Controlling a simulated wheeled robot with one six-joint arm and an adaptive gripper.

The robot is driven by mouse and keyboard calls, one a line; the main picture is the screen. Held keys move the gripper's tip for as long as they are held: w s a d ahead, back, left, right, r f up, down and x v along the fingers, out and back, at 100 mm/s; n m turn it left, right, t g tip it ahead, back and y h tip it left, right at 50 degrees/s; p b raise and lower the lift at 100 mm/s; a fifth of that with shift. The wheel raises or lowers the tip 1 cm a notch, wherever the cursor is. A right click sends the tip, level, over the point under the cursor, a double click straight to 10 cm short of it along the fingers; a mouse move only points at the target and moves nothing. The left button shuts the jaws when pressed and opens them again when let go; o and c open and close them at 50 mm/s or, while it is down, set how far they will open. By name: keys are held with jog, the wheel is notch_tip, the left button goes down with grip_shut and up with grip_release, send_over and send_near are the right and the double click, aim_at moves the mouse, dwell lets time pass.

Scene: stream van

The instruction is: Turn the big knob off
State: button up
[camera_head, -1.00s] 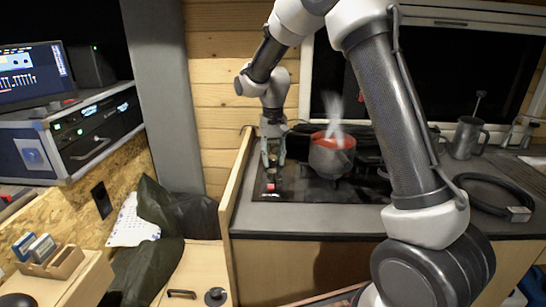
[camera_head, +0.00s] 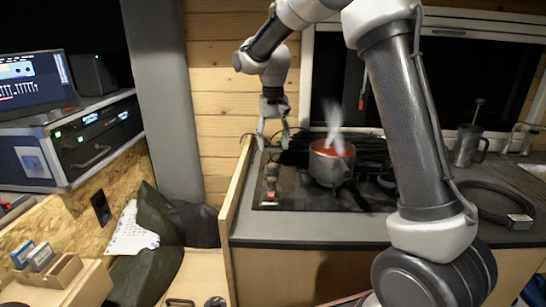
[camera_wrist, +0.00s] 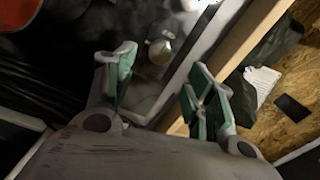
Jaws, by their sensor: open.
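The stove's control knobs (camera_head: 271,171) stand in a short row at the left end of the black cooktop (camera_head: 300,203), grey with red on them. Which way they are turned is too small to tell. My gripper (camera_head: 273,139) is above and behind the knobs, pointing down, apart from them, with its fingers spread and empty. In the wrist view my gripper (camera_wrist: 163,75) shows two green-padded fingers wide apart. A pale rounded metal piece (camera_wrist: 160,47) shows beyond them, likely a knob.
A steaming pot (camera_head: 331,163) with red contents sits on the cooktop to the right of the knobs. A wooden partition edge (camera_head: 236,195) rises close on the left. A metal jug (camera_head: 467,145) and a dark looped object (camera_head: 495,203) are farther right.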

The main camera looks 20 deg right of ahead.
jog(key=shift+r, duration=1.8)
jog(key=s+d+r+t, duration=0.1)
jog(key=s+d+r, duration=0.35)
jog(key=s, duration=0.35)
jog(key=s+d+r+t, duration=0.1)
jog(key=s+d+r, duration=0.2)
jog(key=s+d, duration=0.35)
jog(key=s+d+f+t, duration=0.1)
jog(key=s+d+f, duration=0.1)
jog(key=s, duration=0.8)
jog(key=s+d+f+n+t, duration=0.1)
jog(key=s+d, duration=0.1)
jog(key=s, duration=0.7)
jog(key=shift+s+f, duration=0.35)
